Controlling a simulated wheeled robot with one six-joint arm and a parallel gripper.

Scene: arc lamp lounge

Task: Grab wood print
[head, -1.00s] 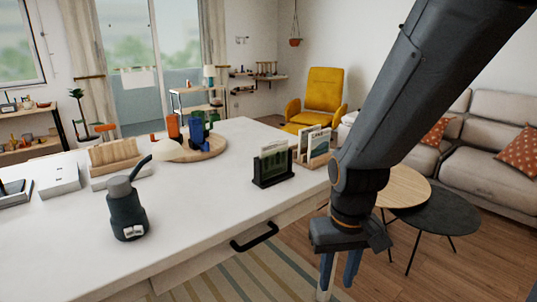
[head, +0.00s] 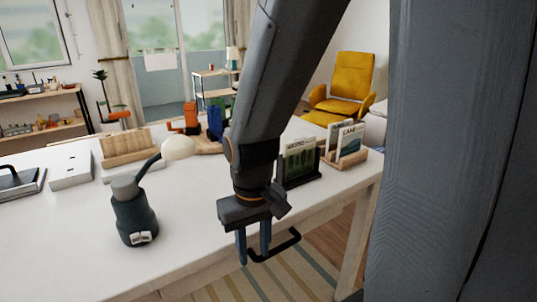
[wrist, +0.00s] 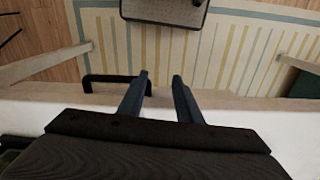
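The wood print (head: 299,160) is a green card with a pale title strip, upright in a black holder (head: 302,181) near the table's right end. My forearm hides part of its left side. A second print, titled LAKE (head: 351,138), stands behind it to the right in a wooden holder (head: 352,159). My gripper (head: 254,250) points down, open and empty, at the table's front edge, left of and nearer than the black holder. In the wrist view the two fingers (wrist: 160,80) are apart with nothing between them. Neither print can be made out there.
The white table (head: 195,230) has a black drawer handle (head: 282,247) on its front, close to my fingers. A dark lamp (head: 134,212) with a white shade stands left. Orange and blue items (head: 190,118) are behind. The tabletop between lamp and gripper is clear.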

